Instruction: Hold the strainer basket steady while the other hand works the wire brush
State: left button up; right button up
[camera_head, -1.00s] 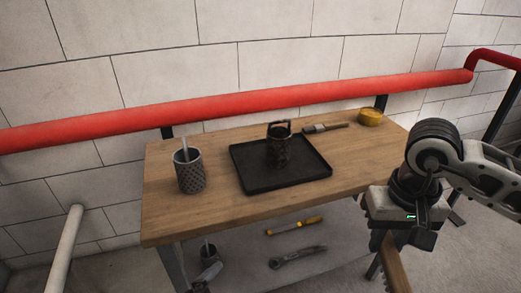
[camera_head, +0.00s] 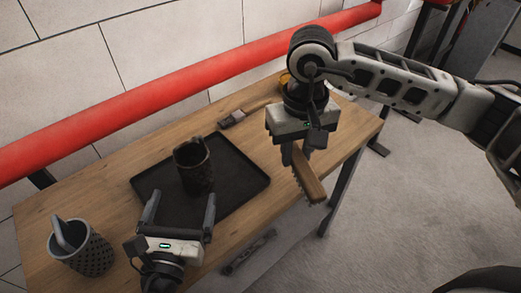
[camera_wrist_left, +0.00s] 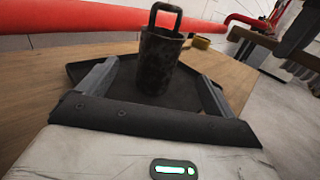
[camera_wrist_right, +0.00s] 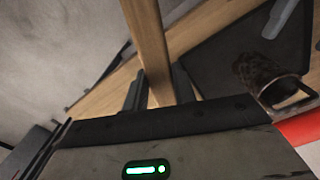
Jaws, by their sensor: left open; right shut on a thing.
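The dark strainer basket (camera_head: 194,167) stands upright on the black tray (camera_head: 240,192), with a loop handle at its top in the left wrist view (camera_wrist_left: 158,65). My left gripper (camera_head: 181,200) is open, low over the tray's near side. Its fingers point at the basket, which appears between them in the left wrist view, apart from them. My right gripper (camera_head: 302,150) is shut on the wooden wire brush (camera_head: 310,180), held right of the tray near the table's right edge. The brush's bristles face down-left in the head view.
A grey perforated cup (camera_head: 85,252) with a rod-like thing in it stands at the table's left. A flat brush (camera_head: 247,113) lies behind the tray. A yellow thing (camera_head: 285,78) is partly hidden by my right arm. A red pipe (camera_head: 190,90) runs behind the table.

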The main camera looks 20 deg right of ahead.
aim_at(196, 158)
pick_arm(q)
jog(key=shift+s, duration=0.1)
pick_arm(e)
jog(key=shift+a+m, duration=0.15)
jog(key=shift+m, duration=0.25)
jog(key=shift+w+a+m, duration=0.2)
jog(key=shift+w+m, duration=0.15)
jog(key=shift+m, duration=0.35)
jog(key=w+a+r+m, duration=0.2)
jog(key=w+a+m, duration=0.15)
jog(key=m, duration=0.75)
jog(key=w+a+r+m, duration=0.2)
jog(key=w+m, duration=0.2)
jog(key=m, duration=0.8)
pick_arm(q)
jog(key=x, duration=1.2)
pick_arm(e)
jog(key=w+a+r+m, duration=0.3)
jog(key=r+m, duration=0.4)
jog(key=m, duration=0.5)
jog(key=w+a+r+m, duration=0.4)
jog(key=a+r+m, duration=0.2)
jog(key=m, duration=0.6)
notch_tip(196, 158, up, 3)
jog(key=shift+a+f, duration=0.15)
jog(key=shift+f, duration=0.05)
pick_arm(q)
jog(key=c, duration=1.3)
